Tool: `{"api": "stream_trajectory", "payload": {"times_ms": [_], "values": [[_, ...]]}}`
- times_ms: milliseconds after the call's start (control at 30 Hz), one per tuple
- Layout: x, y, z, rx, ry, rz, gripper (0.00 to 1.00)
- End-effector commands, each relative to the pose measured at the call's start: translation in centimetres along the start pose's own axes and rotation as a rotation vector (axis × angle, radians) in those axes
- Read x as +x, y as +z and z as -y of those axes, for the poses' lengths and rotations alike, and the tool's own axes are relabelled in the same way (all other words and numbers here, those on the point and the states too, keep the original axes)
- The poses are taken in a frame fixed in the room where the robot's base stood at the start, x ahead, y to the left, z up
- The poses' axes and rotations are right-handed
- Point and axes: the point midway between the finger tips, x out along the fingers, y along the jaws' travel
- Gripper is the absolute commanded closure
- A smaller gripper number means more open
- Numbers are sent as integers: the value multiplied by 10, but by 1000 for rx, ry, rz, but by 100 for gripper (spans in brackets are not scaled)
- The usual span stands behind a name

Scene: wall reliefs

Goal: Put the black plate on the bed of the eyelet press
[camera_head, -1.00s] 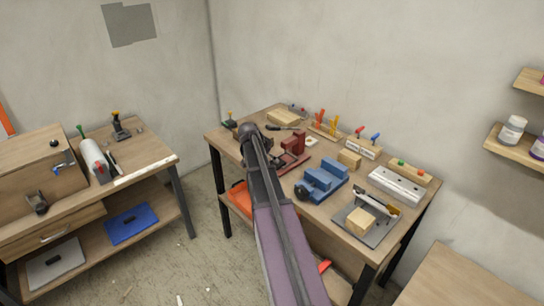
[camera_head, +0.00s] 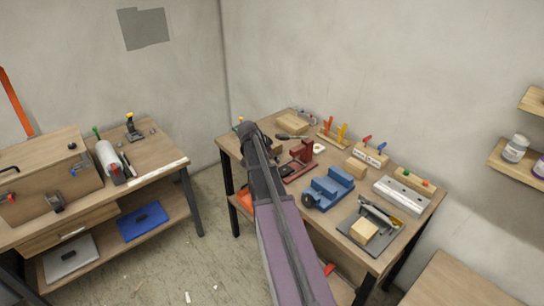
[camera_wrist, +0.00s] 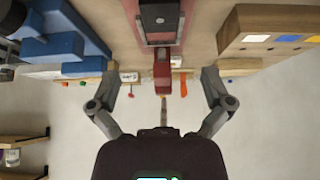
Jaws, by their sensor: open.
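The eyelet press (camera_head: 303,154), a red upright on a red base, stands on the workbench to the right of my arm. In the wrist view the press (camera_wrist: 161,78) shows at the middle, with its base running to the top edge. A black plate (camera_wrist: 160,18) with a small pale spot lies at the base, over a grey surface; whether it sits fully flat on the bed I cannot tell. In the head view it is a small dark patch (camera_head: 288,171). My gripper (camera_wrist: 160,88) is open and empty, fingers wide apart on either side of the press upright in the picture.
A blue vise-like tool (camera_head: 328,189) stands right of the press. A wooden box with coloured labels (camera_wrist: 268,35) is on the other side in the wrist view. Wooden blocks and tool racks line the bench's back. A second bench (camera_head: 150,155) stands at left.

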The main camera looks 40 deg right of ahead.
Motion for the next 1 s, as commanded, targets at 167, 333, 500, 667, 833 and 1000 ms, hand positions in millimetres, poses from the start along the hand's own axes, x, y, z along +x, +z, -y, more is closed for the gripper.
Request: {"api": "stream_trajectory", "payload": {"times_ms": [167, 333, 500, 667, 833, 1000], "values": [[0, 0, 0, 0, 0, 0, 0], [0, 0, 0, 0, 0, 0, 0], [0, 0, 0, 0, 0, 0, 0], [0, 0, 0, 0, 0, 0, 0], [-4, 7, -1, -23, -3, 9, 0], [-21, 42, -7, -140, -23, 54, 0]]}}
